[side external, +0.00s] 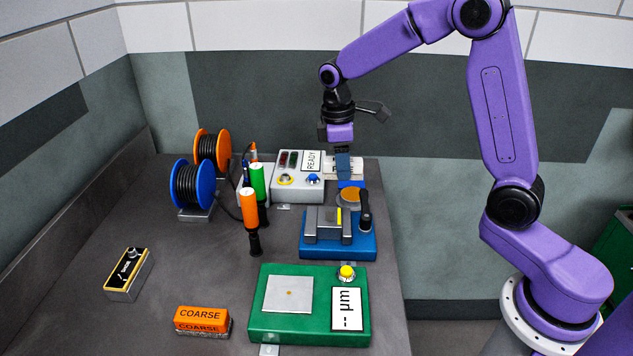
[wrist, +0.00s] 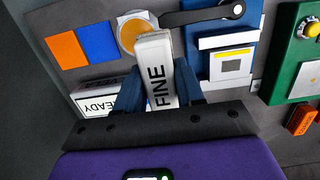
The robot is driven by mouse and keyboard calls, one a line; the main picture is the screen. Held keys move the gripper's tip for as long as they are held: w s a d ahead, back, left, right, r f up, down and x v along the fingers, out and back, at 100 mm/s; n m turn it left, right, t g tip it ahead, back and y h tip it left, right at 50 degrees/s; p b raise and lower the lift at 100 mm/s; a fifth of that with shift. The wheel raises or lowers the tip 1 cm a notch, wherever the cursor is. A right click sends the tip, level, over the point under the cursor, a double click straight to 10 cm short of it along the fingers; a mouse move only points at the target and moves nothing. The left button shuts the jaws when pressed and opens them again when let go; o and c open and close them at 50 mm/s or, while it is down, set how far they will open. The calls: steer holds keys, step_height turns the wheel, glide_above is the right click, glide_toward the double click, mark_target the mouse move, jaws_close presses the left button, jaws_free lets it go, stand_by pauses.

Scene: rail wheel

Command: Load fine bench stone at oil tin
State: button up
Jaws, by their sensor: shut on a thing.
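The fine bench stone (wrist: 154,62) is a pale block with FINE printed along it. My gripper (wrist: 158,82) is shut on it, one blue finger on each side. In the side external view my gripper (side external: 343,168) points down near the bench's right edge, and the stone (side external: 357,167) shows partly behind the fingers. A round amber-topped thing with a pale rim, which looks like the oil tin (side external: 349,197), stands just in front of the gripper. In the wrist view the tin (wrist: 127,33) lies beside the stone's far end, which partly overlaps it. I cannot tell whether they touch.
A blue fixture (side external: 340,245) with a dark lever stands close in front of the tin. The READY box (side external: 285,188) is left of the gripper. A green gauge box (side external: 265,327) and an orange COARSE stone (side external: 202,320) are nearer the front.

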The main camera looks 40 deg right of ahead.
mark_target(355, 194)
steer(key=shift+w+d+f, duration=0.1)
steer(key=shift+d+f, duration=0.65)
steer(key=shift+f, duration=0.35)
steer(key=shift+w+d+f, duration=0.1)
steer(key=shift+d+f, duration=0.65)
steer(key=shift+f, duration=0.35)
steer(key=shift+d+f, duration=0.75)
steer(key=shift+f, duration=0.35)
steer(key=shift+f, duration=0.6)
steer(key=shift+r, duration=0.1)
step_height(355, 194, up, 7)
stand_by(0.8)
steer(key=shift+s, duration=0.1)
stand_by(0.4)
